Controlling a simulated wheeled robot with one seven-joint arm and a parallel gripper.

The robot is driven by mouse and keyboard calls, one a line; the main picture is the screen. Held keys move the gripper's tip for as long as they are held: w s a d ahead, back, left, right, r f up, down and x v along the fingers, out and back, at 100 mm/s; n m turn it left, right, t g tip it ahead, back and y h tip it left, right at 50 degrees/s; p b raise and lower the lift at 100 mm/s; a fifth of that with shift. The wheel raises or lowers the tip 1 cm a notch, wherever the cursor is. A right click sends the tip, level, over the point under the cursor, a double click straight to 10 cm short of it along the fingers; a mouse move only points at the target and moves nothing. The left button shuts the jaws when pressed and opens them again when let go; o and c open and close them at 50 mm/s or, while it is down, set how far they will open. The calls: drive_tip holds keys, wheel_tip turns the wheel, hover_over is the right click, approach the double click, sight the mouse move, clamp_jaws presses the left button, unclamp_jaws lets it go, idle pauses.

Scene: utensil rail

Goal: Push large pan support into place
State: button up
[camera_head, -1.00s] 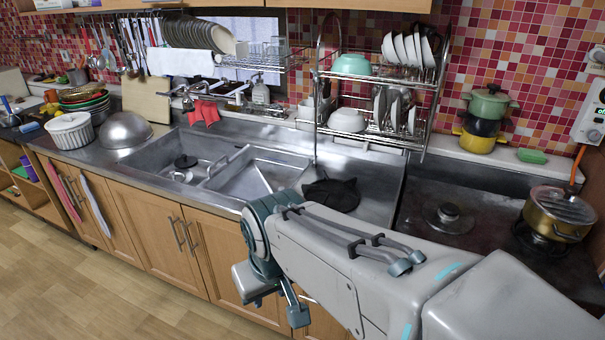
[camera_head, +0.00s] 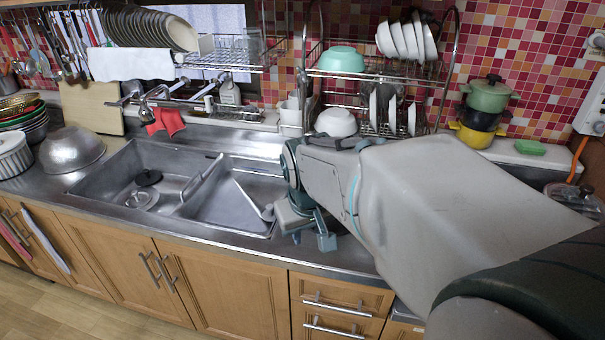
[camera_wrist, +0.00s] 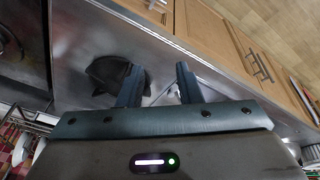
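The large pan support is the black, spider-like piece (camera_wrist: 103,74) lying on the steel counter in the wrist view. In the head view my arm hides it. My gripper (camera_head: 312,240) is over the counter just right of the sink in the head view. In the wrist view my gripper (camera_wrist: 159,68) has its two fingers apart with nothing between them. The left finger overlaps the support's right edge in the picture; I cannot tell whether they touch. Part of a stove burner (camera_wrist: 8,42) shows at the wrist view's left edge.
The double sink (camera_head: 215,200) is left of my gripper. A dish rack (camera_head: 375,75) with bowls and plates stands behind my arm. Stacked pots (camera_head: 485,105) are at the back right. Wooden cabinets (camera_head: 225,285) line the counter front. My arm hides most of the stove area.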

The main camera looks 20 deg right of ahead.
drive_tip(key=w+d+f+t+y+p, duration=0.1)
drive_tip(key=w+d+f+p, duration=0.25)
drive_tip(key=w+d, duration=1.5)
drive_tip(key=shift+t, duration=0.3)
drive_tip(key=w+f, duration=0.1)
drive_tip(key=f, duration=0.1)
drive_tip(key=w+a+f, duration=0.1)
drive_tip(key=w+f, duration=0.1)
drive_tip(key=f, duration=0.1)
drive_tip(key=w+a+f, duration=0.1)
drive_tip(key=w+f, duration=0.1)
drive_tip(key=shift+w+a+f, duration=0.1)
drive_tip(key=shift+w+f, duration=0.1)
drive_tip(key=shift+f, duration=0.05)
drive_tip(key=x, duration=0.2)
drive_tip(key=p+x, duration=0.1)
drive_tip(key=x, duration=0.1)
drive_tip(key=shift+w+a, duration=0.2)
drive_tip(key=shift+w, duration=0.05)
drive_tip(key=shift+w+f, duration=0.2)
drive_tip(key=shift+f, duration=0.3)
clamp_jaws()
